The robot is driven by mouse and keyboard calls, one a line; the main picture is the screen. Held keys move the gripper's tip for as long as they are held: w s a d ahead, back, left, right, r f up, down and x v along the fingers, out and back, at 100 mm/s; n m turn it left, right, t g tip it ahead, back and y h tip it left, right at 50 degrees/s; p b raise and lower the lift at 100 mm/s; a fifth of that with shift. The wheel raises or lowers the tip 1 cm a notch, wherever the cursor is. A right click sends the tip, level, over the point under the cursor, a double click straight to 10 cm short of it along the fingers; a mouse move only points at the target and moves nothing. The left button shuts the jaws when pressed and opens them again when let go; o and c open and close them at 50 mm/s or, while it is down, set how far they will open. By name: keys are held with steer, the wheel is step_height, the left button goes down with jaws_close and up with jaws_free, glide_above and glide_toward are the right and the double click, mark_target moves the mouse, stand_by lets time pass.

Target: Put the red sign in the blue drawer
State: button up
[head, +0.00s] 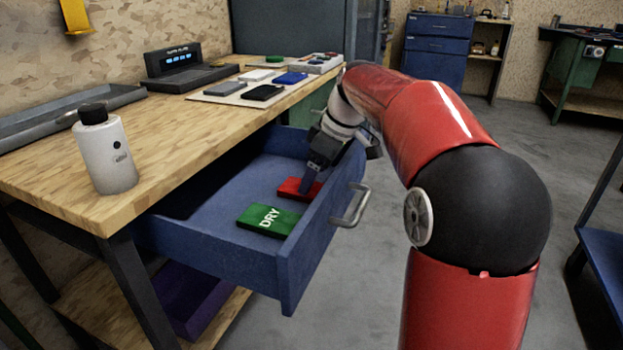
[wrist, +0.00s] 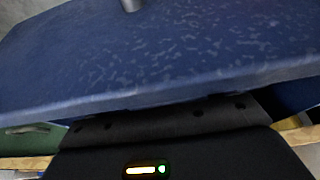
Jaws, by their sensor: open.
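The red sign (head: 290,188) lies flat inside the open blue drawer (head: 235,262), near its front panel, in the head view. The jaws are open; whether the fingers touch the sign cannot be told. In the wrist view the drawer's blue front panel (wrist: 160,60) fills most of the picture, and the sign and fingertips are hidden there.
A green sign marked DRY (head: 268,220) lies beside the red one in the drawer. The drawer handle (head: 352,206) sticks out in front. A white bottle (head: 106,155) stands on the wooden bench (head: 160,145), with several coloured signs farther back.

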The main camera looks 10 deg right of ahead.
steer(key=p+v, duration=0.1)
steer(key=v, duration=0.8)
steer(key=shift+a+r, duration=0.1)
